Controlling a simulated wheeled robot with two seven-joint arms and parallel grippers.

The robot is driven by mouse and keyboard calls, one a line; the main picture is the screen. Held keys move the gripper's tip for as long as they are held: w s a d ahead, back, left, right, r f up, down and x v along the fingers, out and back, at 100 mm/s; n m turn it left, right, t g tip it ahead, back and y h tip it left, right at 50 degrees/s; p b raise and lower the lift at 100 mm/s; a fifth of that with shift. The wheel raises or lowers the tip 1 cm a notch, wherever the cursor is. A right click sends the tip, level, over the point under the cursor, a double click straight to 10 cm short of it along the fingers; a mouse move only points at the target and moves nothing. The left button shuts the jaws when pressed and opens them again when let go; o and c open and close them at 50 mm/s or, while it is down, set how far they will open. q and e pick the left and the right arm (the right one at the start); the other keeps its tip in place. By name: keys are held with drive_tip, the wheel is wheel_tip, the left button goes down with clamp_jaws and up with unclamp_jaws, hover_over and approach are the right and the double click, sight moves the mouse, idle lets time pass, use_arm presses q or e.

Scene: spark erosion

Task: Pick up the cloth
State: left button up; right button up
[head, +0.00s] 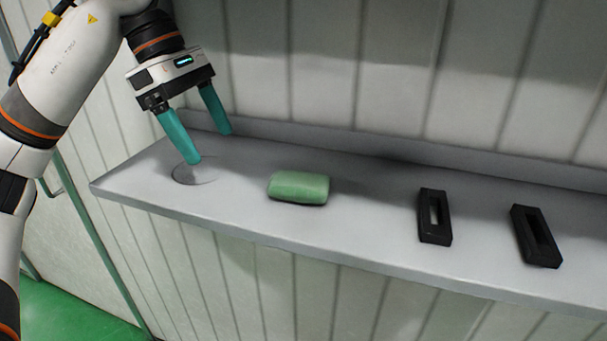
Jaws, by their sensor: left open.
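The cloth (299,188) is a folded, light green pad lying flat on a grey shelf (350,228), left of its middle. My left gripper (213,148) has two teal fingers spread apart with nothing between them. It points down over the left part of the shelf, to the left of the cloth and apart from it. The fingertips are close to the shelf surface; I cannot tell whether they touch it. My right gripper is not in view.
Two black rectangular frames, one nearer the middle (434,217) and one further right (536,236), lie on the shelf. A round mark (195,174) is under the left gripper. A panelled wall (400,70) rises behind. The shelf around the cloth is clear.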

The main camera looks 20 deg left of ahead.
use_arm(q)
drive_tip(key=p, duration=0.4)
approach(298, 178)
wheel_tip(298, 178, down, 3)
drive_tip(key=shift+f, duration=0.1)
drive_tip(key=shift+d, duration=0.4)
drive_tip(key=x, duration=0.2)
drive_tip(key=p+x, duration=0.1)
drive_tip(key=x, duration=0.1)
drive_tip(key=shift+d+f, duration=0.15)
drive_tip(key=shift+d, duration=0.25)
drive_tip(key=shift+f+p, duration=0.3)
drive_tip(key=shift+f, duration=0.05)
drive_tip(key=shift+d, duration=0.1)
drive_tip(key=c, duration=1.1)
drive_tip(key=shift+o, duration=0.2)
